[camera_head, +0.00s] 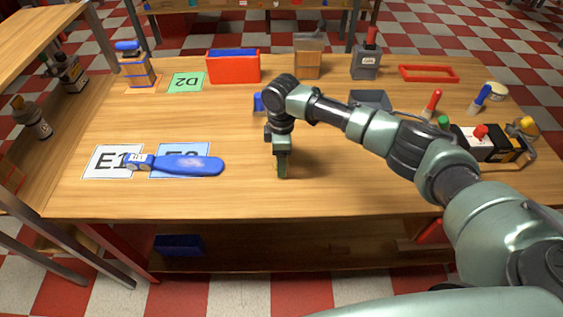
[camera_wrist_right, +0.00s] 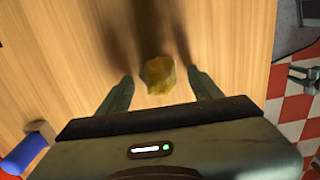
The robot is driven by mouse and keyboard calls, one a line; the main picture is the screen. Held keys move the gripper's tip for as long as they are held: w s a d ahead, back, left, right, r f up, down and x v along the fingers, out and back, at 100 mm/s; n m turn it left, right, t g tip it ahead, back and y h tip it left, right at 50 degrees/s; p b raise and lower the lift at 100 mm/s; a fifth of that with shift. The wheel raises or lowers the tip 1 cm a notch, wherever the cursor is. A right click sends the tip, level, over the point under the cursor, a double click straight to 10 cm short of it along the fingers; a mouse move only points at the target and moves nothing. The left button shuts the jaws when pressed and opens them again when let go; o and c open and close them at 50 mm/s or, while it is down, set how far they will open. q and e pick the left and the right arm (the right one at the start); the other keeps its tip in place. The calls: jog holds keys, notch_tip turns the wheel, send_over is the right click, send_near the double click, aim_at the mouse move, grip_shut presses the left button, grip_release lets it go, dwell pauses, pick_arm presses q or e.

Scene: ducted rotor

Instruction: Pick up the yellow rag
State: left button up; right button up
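The yellow rag (camera_wrist_right: 158,75) is a small crumpled lump on the bare wooden table in the right wrist view. It lies between the two spread fingers of my right gripper (camera_head: 281,174), with a gap on both sides. In the head view my right gripper points down near the middle front of the table and mostly hides the rag. My left gripper does not show clearly in either view.
A blue paddle-shaped part (camera_head: 187,165) lies on the labelled cards to the left. A red bin (camera_head: 233,66) stands at the back, a grey tray (camera_head: 369,99) to the right. A small blue object (camera_head: 258,102) is behind my gripper. The table's front middle is clear.

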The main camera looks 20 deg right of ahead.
jog(key=c, duration=0.9)
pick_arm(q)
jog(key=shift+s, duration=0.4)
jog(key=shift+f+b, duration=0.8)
pick_arm(e)
notch_tip(320, 180, up, 20)
jog(key=shift+r, duration=0.1)
